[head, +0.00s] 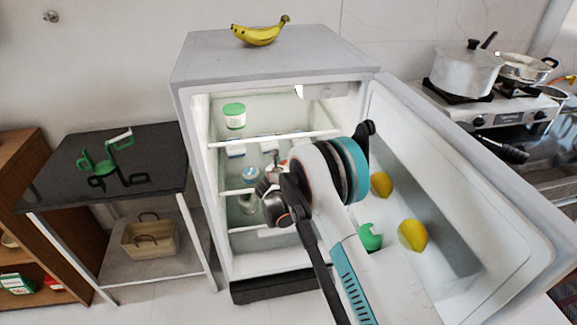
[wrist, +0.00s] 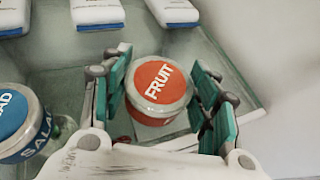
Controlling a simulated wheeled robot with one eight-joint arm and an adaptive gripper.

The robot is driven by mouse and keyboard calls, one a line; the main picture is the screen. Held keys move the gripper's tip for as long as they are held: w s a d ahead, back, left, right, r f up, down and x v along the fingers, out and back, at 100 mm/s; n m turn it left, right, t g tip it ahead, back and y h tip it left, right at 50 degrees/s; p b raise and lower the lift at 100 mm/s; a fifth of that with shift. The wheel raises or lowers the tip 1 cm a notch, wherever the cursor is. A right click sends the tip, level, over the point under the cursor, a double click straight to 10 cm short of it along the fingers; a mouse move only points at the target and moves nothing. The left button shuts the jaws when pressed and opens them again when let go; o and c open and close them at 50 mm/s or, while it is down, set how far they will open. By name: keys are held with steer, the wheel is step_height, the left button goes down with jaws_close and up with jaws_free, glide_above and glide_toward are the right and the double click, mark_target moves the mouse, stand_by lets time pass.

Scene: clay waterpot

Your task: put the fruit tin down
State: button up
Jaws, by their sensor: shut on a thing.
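The fruit tin (wrist: 159,90) is a clear round tin with an orange-red lid marked FRUIT. In the wrist view it sits between the teal pads of my gripper (wrist: 162,92), which is shut on it. The tin is over a glass shelf (wrist: 65,60) inside the open fridge; I cannot tell whether its base touches the shelf. In the head view my gripper (head: 272,188) reaches into the fridge (head: 283,42), and my arm hides most of the tin.
A blue-lidded salad tin (wrist: 18,122) stands close to the left of my gripper. White packs (wrist: 97,12) lie at the back. The fridge door (head: 470,205) stands open on the right with lemons (head: 412,235) in it. A green-lidded jar (head: 234,116) is on a higher shelf.

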steer(key=shift+w+d, duration=0.1)
steer(key=shift+w, duration=0.4)
steer(key=b+x, duration=0.2)
steer(key=x, duration=0.1)
steer(key=shift+f, duration=0.25)
steer(key=shift+r, duration=0.1)
steer(key=o, duration=1.2)
